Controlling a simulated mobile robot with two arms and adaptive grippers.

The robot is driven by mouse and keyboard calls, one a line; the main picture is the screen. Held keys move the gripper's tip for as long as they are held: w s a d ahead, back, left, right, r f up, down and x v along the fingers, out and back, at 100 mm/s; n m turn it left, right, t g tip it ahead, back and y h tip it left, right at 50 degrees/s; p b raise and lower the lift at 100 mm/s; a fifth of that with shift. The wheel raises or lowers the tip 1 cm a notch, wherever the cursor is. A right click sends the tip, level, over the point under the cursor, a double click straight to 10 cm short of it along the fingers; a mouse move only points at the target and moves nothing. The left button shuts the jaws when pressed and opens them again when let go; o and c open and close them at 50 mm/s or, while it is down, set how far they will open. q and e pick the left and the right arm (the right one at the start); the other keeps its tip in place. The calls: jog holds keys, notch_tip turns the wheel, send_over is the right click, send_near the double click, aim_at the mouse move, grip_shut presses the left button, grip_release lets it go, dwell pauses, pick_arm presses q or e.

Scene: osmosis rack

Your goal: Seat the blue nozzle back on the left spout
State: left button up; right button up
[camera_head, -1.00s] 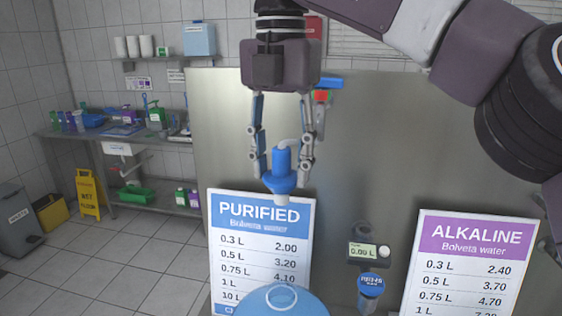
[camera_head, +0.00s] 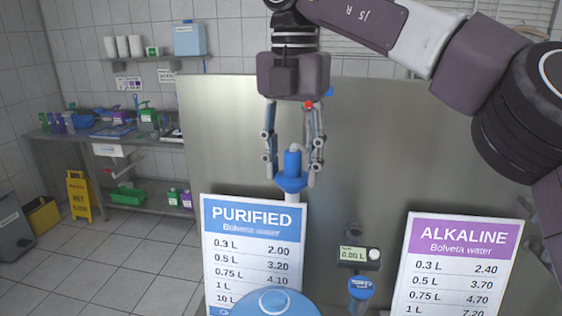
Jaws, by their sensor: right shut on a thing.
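My right gripper (camera_head: 293,172) hangs down from the top and is shut on the blue nozzle (camera_head: 291,172). The nozzle is upright, with a narrow blue top, a wide blue collar and a pale stem below. It is in front of the steel panel, and the stem overlaps the top right of the PURIFIED sign (camera_head: 253,250). I cannot make out the left spout clearly; a pale tip shows just above the nozzle. Whether the nozzle touches anything but the fingers cannot be told. My left gripper is not in view.
A rounded blue vessel top (camera_head: 255,306) stands at the bottom centre. A small display (camera_head: 358,256) and a blue labelled piece (camera_head: 361,288) are right of the sign. The ALKALINE sign (camera_head: 460,262) is further right. A sink counter (camera_head: 100,138) stands at the left.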

pick_arm(q)
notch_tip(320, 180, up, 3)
jog(key=p, duration=0.2)
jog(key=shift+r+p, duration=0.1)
jog(key=shift+p, duration=0.3)
pick_arm(e)
jog(key=w+d, duration=0.6)
jog(key=d, duration=0.1)
jog(key=shift+d, duration=0.15)
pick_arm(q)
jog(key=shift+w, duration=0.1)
pick_arm(e)
jog(key=shift+d, duration=0.1)
